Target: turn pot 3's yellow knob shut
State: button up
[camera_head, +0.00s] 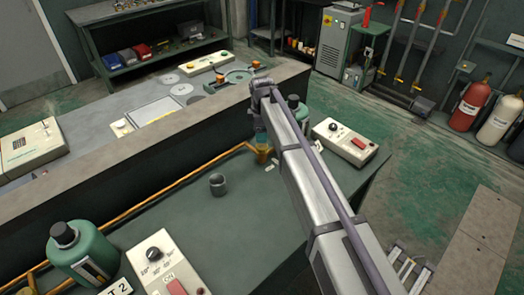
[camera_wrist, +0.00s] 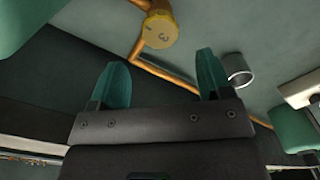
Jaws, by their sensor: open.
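The yellow knob (camera_wrist: 158,34), marked 3, shows at the top of the wrist view on a copper pipe. In the head view the yellow knob (camera_head: 262,156) is small, just left of my arm. My gripper (camera_wrist: 160,75) is open and empty, its two green fingers spread apart. In the wrist picture the knob lies beyond the fingertips, roughly centred between them, with no contact seen. In the head view a green pot with a dark cap (camera_head: 297,106) stands partly behind my arm. I cannot tell the knob's turn position for sure.
A grey open cup (camera_head: 217,184) stands on the green bench; it also shows in the wrist view (camera_wrist: 240,68). A copper pipe (camera_head: 180,182) runs along the bench. Another green pot (camera_head: 82,252) and a white control box (camera_head: 160,266) stand front left. A second control box (camera_head: 343,141) is at right.

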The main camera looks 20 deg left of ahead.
aim_at(262, 145)
notch_tip(262, 145, down, 7)
jog(key=b, duration=0.5)
jog(key=shift+r, duration=0.2)
jog(key=c, duration=0.9)
